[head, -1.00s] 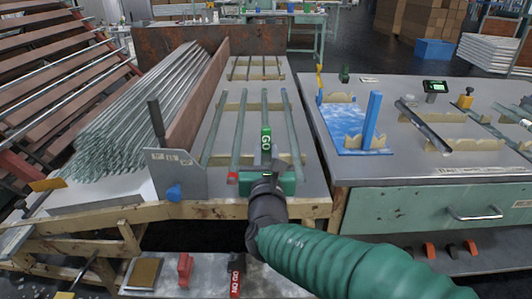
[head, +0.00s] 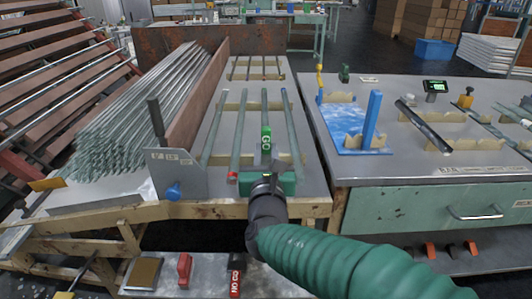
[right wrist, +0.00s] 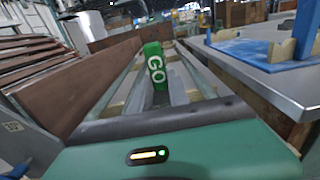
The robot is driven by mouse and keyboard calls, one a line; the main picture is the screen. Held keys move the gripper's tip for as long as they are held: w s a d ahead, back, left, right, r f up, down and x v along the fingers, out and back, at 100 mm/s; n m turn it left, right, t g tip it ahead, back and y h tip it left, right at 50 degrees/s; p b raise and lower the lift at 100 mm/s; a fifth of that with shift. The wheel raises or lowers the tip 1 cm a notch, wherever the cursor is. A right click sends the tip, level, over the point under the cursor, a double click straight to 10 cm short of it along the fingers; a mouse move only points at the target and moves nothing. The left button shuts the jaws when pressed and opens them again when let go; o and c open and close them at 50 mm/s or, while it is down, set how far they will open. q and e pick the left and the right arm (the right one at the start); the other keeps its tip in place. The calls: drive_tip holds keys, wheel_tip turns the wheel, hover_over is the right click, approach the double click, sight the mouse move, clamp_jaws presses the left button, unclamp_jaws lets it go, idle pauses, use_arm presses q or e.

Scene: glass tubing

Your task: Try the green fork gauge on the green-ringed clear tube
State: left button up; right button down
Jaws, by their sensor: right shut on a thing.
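My right gripper (head: 266,158) is shut on the green fork gauge (head: 266,138), marked GO. It holds the gauge over the near part of the rack of clear tubes, in line with a middle tube (head: 265,105). The gauge also shows in the right wrist view (right wrist: 155,66), above the grey fingers. Its fork end is hidden, so I cannot tell whether it touches a tube. A red ring (head: 232,178) marks the near end of the tube to the left. I cannot make out a green ring; my gripper hides the near end of the middle tube. My left gripper is out of view.
A red NO GO gauge (head: 235,277) lies on the low shelf in front. A bundle of tubes (head: 150,110) lies left of a brown board (head: 198,105). The right bench (head: 400,175) carries a blue fixture (head: 372,120) and notched supports.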

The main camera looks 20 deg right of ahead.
drive_tip(key=shift+r, duration=0.1)
wheel_tip(320, 180, up, 7)
drive_tip(key=p, duration=0.4)
drive_tip(key=shift+p, duration=0.4)
idle(0.7)
